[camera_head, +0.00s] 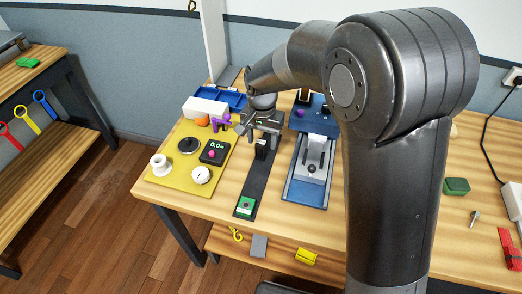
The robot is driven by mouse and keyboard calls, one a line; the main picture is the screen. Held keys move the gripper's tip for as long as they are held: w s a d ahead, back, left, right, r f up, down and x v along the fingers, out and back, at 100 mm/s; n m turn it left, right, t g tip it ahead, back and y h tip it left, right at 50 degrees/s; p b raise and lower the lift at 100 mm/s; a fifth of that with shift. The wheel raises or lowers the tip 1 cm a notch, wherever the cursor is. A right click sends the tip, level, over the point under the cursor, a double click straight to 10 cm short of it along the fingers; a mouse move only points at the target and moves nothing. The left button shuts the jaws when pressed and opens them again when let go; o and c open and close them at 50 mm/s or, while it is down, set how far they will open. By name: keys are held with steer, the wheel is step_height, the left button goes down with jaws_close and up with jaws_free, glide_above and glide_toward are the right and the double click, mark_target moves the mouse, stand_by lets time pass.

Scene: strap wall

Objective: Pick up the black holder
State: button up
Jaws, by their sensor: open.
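A small upright black piece (261,149), which looks like the black holder, stands on a long dark strip (252,182) on the wooden table. My gripper (264,136) is open and points down right above this piece, with its fingers close to the top. I cannot tell whether the fingers are around it or just above it. Its upper part is partly hidden by my gripper.
A blue tray with a grey device (316,160) stands close on the right. My arm hides the table's middle right.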

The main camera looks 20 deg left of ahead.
mark_target(261, 142)
steer(key=f, duration=0.4)
steer(key=shift+w+a+f, duration=0.15)
steer(key=shift+a+f, duration=0.05)
steer(key=shift+f, duration=0.1)
steer(key=c, duration=1.1)
steer(key=shift+r, duration=0.15)
